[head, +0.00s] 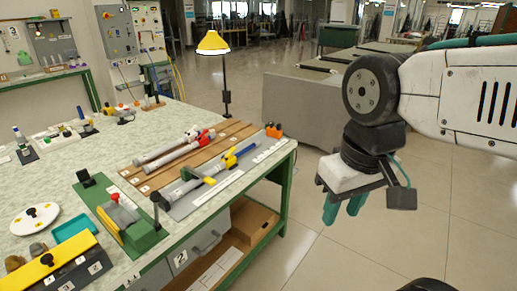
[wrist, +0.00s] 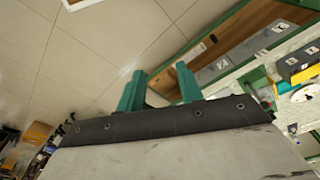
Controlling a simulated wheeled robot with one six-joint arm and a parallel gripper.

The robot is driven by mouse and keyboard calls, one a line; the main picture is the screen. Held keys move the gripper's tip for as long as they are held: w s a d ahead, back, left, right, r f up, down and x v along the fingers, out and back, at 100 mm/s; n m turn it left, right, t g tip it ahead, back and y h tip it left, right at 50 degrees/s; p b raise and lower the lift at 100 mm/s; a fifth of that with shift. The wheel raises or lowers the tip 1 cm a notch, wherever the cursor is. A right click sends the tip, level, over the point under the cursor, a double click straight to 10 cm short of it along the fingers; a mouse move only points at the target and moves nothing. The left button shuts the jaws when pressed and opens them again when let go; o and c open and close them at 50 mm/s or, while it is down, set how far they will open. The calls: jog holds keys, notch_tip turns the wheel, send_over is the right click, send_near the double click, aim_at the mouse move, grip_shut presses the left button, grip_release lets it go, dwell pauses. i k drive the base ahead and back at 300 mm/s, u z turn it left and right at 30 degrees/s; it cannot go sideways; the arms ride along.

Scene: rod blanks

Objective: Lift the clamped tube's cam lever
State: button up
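A tube (head: 222,166) with a blue section lies on a grey plate (head: 188,208) near the table's right edge in the head view. My gripper (head: 344,210) hangs over the floor to the right of the table, well apart from the tube. Its teal fingers are apart and empty, also in the wrist view (wrist: 160,72).
Two more tubes (head: 165,156) with red parts lie on brown boards beside the plate. A green fixture (head: 140,235) stands on the table nearer me. A yellow lamp (head: 213,43) stands at the table's far edge. Open floor (head: 330,260) lies right of the table (head: 290,148).

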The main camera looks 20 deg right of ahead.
aim_at(233, 150)
jog(key=u, duration=0.2)
jog(key=i, duration=1.05)
jog(key=u, duration=0.15)
